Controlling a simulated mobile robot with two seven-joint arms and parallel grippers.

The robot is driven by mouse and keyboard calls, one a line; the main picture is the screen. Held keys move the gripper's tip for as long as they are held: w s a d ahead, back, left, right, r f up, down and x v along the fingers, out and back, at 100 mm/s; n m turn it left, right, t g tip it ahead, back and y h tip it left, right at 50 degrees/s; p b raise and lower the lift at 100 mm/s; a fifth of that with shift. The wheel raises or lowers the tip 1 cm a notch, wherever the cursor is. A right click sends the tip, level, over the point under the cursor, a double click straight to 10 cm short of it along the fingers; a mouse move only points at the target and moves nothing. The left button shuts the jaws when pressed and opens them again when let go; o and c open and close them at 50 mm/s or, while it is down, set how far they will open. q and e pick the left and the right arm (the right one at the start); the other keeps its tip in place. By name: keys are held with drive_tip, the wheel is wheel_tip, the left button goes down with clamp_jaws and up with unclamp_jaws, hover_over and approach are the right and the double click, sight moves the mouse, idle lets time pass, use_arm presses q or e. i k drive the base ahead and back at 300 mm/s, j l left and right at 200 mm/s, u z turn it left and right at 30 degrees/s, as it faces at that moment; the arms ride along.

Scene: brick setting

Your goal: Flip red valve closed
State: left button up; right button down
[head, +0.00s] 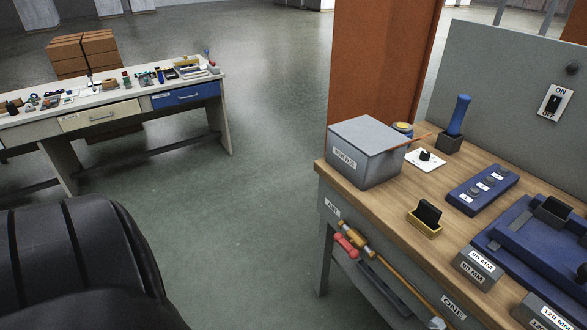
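The red valve handle (346,245) is at the front left corner of the wooden-topped workbench, below the tabletop edge and a label reading AIR. It lies beside a brass-coloured valve body (355,238) and looks roughly in line with it. A yellow-orange pipe (400,289) runs from the body down to the right along the bench front. Neither of my grippers shows in the head view, so nothing is seen touching the handle.
The workbench (378,202) carries a grey lidded box (366,151), a blue button panel (482,189), a small yellow holder (425,220) and grey labelled blocks. An orange pillar (380,70) stands behind. A second table (135,107) with tools is at left. Open floor lies between.

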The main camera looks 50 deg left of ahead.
sight(353, 253)
drive_tip(key=u, duration=1.1)
